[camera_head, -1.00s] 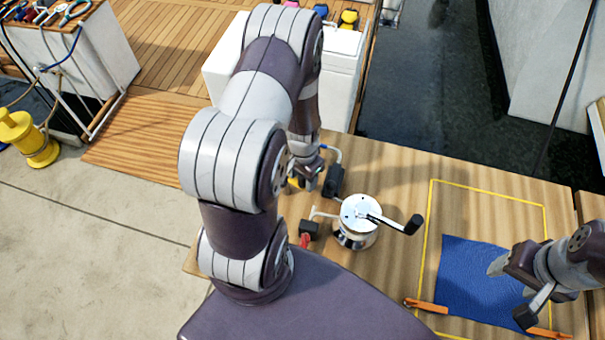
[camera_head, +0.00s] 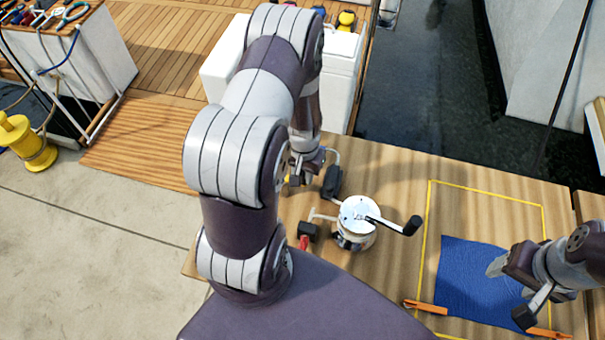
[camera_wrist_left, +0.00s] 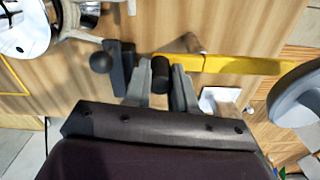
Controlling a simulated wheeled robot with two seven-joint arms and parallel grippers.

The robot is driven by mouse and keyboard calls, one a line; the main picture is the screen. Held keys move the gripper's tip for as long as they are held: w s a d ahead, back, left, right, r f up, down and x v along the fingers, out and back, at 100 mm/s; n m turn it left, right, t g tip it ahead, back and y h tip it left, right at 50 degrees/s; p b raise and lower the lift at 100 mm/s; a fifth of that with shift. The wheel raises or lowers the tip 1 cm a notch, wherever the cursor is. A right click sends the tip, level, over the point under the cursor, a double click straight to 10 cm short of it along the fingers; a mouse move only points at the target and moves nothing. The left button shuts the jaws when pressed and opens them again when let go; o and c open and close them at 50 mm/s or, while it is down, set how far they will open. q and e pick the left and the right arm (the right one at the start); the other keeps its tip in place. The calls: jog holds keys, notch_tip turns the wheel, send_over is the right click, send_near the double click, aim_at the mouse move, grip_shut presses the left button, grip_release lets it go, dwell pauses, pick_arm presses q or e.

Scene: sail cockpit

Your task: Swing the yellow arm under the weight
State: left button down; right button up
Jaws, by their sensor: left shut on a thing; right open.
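The yellow arm (camera_wrist_left: 230,65) lies across the upper part of the left wrist view, with a short black grip (camera_wrist_left: 162,73) at its left end. My left gripper (camera_wrist_left: 161,85) is shut on this grip. In the head view my left gripper (camera_head: 303,172) is left of a black block on a grey rod (camera_head: 333,180), and the yellow arm is mostly hidden. A dark block with a round knob (camera_wrist_left: 120,65) is just left of the fingers in the wrist view. I cannot tell which piece is the weight. My right gripper (camera_head: 508,290) is open above the blue mat (camera_head: 465,265).
A silver winch (camera_head: 357,222) with a black-handled crank (camera_head: 412,225) stands close right of my left gripper. A white box (camera_head: 343,80) is behind.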

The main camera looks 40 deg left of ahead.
pick_arm(q)
jog(key=shift+w, duration=0.1)
jog(key=c, duration=0.9)
grip_release()
jog(key=shift+r+b, duration=0.85)
jog(key=shift+r, duration=5.55)
jog(key=s+d+r+m, duration=0.1)
jog(key=d, duration=0.2)
jog(key=s+d+r+m+t+b, duration=0.1)
jog(key=s+d, duration=0.1)
jog(key=d, duration=0.2)
jog(key=s+d+r, duration=0.1)
jog(key=d, duration=0.3)
jog(key=shift+s+r+m, duration=0.2)
jog(key=shift+s+m, duration=0.2)
